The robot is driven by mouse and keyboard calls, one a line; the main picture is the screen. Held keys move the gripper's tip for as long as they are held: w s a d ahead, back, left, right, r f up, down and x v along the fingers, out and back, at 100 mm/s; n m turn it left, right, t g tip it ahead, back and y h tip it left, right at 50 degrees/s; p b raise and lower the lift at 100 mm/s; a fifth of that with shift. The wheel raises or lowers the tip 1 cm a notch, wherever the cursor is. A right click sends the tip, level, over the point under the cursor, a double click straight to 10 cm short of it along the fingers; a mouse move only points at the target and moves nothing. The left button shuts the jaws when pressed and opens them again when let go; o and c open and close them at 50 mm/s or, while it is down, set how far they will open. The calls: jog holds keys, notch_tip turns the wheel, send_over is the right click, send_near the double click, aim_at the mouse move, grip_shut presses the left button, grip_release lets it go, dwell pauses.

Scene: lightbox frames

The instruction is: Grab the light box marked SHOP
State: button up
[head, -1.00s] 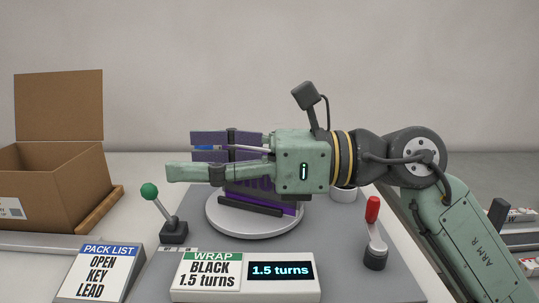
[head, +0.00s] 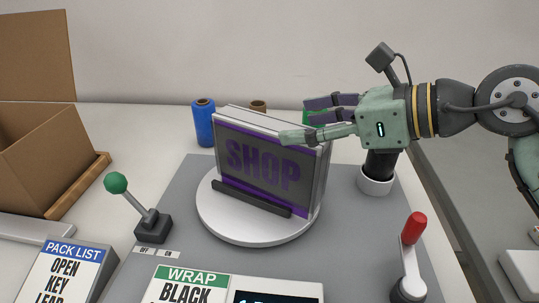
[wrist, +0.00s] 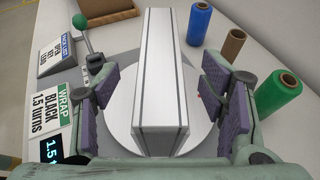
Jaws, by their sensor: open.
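The SHOP light box (head: 262,167) stands upright on the round white turntable (head: 255,228), its grey face with purple letters and purple border turned toward the front. My gripper (head: 305,118) is at the box's upper right end, pointing left, its fingers spread apart. In the wrist view the box's white top and end (wrist: 160,85) lie between my open fingers (wrist: 160,100), with a gap on each side. The near finger overlaps the box's upper right corner in the head view. I see no contact.
Blue (head: 203,123), brown (head: 258,106) and green (head: 315,117) rolls stand behind the box. A green-knobbed lever (head: 140,208) is at left, a red-handled lever (head: 412,255) at right. An open carton (head: 45,160) stands far left. WRAP (head: 190,285) and PACK LIST (head: 70,272) signs are in front.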

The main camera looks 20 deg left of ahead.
aim_at(280, 126)
jog(key=shift+p+x, duration=1.1)
jog(key=shift+x, duration=2)
jog(key=shift+c, duration=0.5)
grip_shut()
